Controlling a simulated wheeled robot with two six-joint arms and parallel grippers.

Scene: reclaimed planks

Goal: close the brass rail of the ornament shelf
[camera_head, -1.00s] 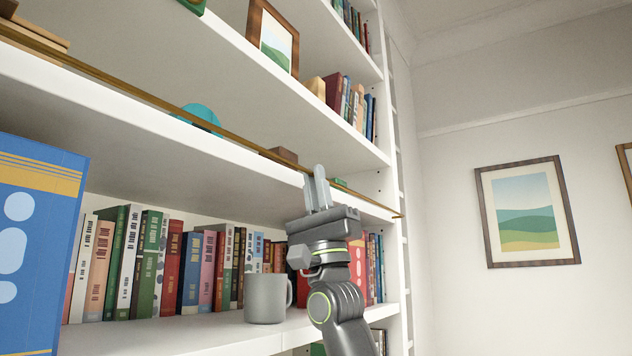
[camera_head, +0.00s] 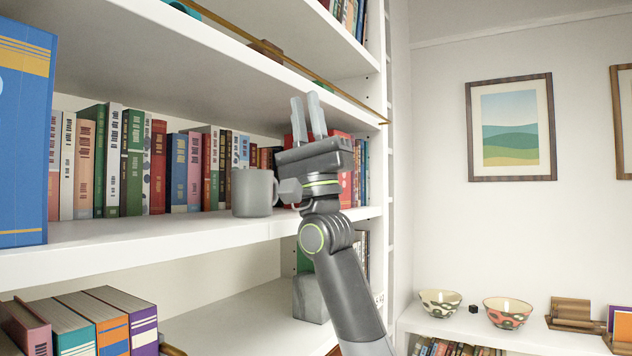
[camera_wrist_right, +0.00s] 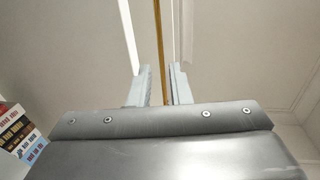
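The brass rail (camera_head: 345,97) is a thin gold bar along the front edge of the white ornament shelf, slanting from upper left down to the right upright. Ornaments behind it are only partly visible. My right gripper (camera_head: 305,98) points upward, its fingers parted and empty, with its tips just below the rail and shelf edge in the head view. In the right wrist view the rail (camera_wrist_right: 159,50) runs down between the two fingers (camera_wrist_right: 160,85); contact cannot be told. My left gripper is out of view.
A grey mug (camera_head: 253,192) stands on the shelf below, just left of my right gripper. A row of books (camera_head: 165,165) lines that shelf. A large blue book (camera_head: 25,130) stands at the left. Two bowls (camera_head: 507,312) sit on a low ledge at right.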

